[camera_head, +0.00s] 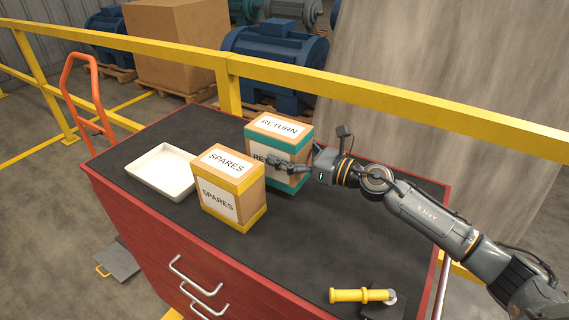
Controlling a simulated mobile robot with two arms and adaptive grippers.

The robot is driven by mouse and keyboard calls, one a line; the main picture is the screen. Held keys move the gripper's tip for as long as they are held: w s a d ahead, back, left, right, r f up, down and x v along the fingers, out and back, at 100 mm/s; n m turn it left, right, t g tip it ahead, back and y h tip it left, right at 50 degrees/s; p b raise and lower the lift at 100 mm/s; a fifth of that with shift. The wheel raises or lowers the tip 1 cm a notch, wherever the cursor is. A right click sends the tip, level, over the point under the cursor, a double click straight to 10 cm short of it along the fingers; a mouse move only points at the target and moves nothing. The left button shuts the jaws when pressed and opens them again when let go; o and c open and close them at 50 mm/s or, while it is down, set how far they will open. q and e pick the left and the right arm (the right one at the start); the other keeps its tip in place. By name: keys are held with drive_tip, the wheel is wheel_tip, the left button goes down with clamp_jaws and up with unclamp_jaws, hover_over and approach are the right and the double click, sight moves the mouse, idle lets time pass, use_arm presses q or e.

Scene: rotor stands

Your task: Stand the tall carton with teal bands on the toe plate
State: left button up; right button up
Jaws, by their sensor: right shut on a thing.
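The tall carton with teal bands (295,149), brown with white RETURN labels, is upright at the back middle of the dark bench top. My right gripper (287,164) reaches in from the right and is shut on this carton across its front face, hiding part of the front label. I cannot tell whether the carton's base touches the bench. An orange hand truck frame (92,97) stands beyond the bench's left end; its lower part is hidden. A grey plate (119,263) lies on the floor at left; I cannot tell whether it is the toe plate. My left gripper is not in view.
A yellow-banded SPARES carton (231,185) stands just left and in front of the teal one. A white tray (162,173) sits at its left. A yellow-handled tool (360,295) lies at front right. A yellow rail (400,98) runs behind the bench (300,245).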

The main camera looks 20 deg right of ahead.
drive_tip(key=shift+w+f, duration=0.1)
drive_tip(key=shift+f, duration=1.4)
drive_tip(key=shift+f, duration=0.1)
drive_tip(key=o, duration=1.7)
drive_tip(key=shift+f, duration=0.1)
